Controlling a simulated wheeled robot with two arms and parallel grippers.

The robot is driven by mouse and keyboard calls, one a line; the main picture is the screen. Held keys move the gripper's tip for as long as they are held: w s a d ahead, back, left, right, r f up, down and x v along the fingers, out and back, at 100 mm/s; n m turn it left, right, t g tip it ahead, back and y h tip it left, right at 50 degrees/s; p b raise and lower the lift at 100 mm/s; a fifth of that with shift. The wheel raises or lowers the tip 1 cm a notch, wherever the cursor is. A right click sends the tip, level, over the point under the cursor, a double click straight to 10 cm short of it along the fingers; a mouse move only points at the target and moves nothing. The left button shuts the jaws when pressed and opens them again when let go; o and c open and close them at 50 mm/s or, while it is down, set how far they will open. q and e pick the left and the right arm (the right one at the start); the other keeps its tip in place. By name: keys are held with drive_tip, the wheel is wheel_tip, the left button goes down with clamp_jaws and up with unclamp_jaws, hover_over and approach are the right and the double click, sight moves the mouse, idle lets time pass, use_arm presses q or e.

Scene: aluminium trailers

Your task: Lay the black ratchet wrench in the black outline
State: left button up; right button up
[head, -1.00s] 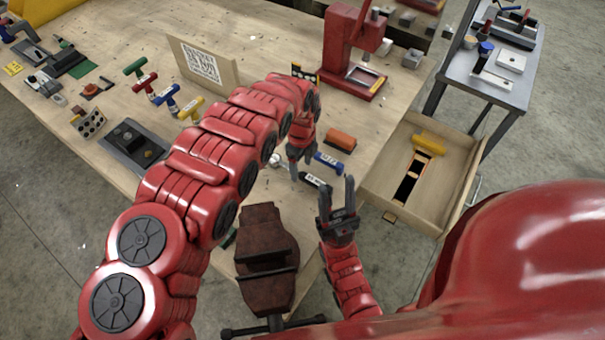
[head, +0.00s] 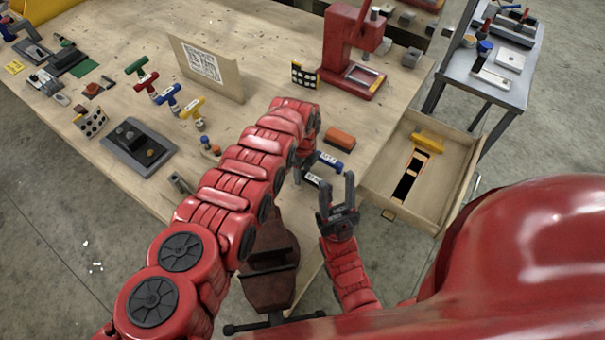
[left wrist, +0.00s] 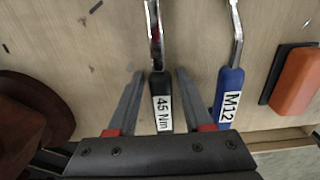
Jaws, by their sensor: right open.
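The black ratchet wrench (left wrist: 157,88) lies on the bench, its handle labelled "45 Nm" and its shiny shaft pointing up in the left wrist view. In the head view only part of it (head: 312,180) shows beside my arm. My left gripper (left wrist: 157,77) is open, one finger on each side of the black handle, with gaps between; it also shows in the head view (head: 303,174), partly hidden. My right gripper (head: 337,184) is open and empty near the bench's front edge. A black outline (head: 404,188) shows in the open drawer (head: 376,190) at the right.
A blue wrench labelled "M12" (left wrist: 230,90) lies just right of the black one. An orange block (head: 340,138) lies beyond it. A yellow tool (head: 428,144) lies in the drawer. A brown vise (head: 270,285) stands at the front edge, and a red press (head: 345,50) at the back.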

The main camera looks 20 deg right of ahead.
use_arm(q)
clamp_jaws()
idle(1.1)
